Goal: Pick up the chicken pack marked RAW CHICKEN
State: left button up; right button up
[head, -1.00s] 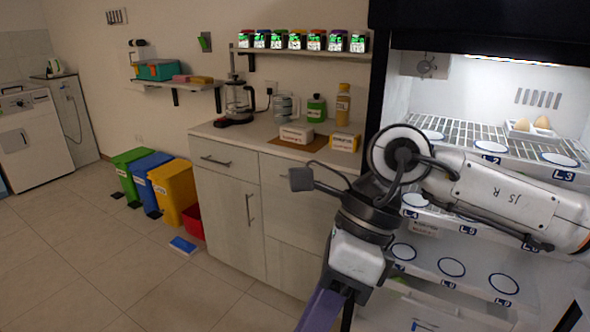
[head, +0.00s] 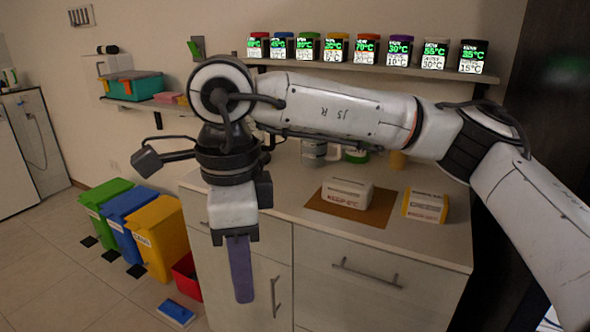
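A white box-shaped pack (head: 346,193) with small reddish-brown print on its front lies on a brown mat (head: 320,208) on the counter. The print seems to include "5°C"; I cannot read RAW CHICKEN on it. A yellow and white box (head: 424,206) stands to its right, its print also too small to read. My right gripper (head: 240,290) hangs pointing down in front of the counter's left part, to the left of the white pack and apart from it. A purple strip shows at its end; whether the fingers are open or shut is unclear. My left gripper is out of view.
Several labelled jars (head: 365,51) stand on a wall shelf (head: 400,71) above the counter (head: 295,200). My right arm crosses in front, partly hiding items at the counter's back. Green, blue and yellow bins (head: 159,240) stand on the floor at left.

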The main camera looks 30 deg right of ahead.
aim_at(341, 189)
jog(key=z, duration=0.55)
jog(key=i, duration=1.5)
jog(key=z, duration=0.8)
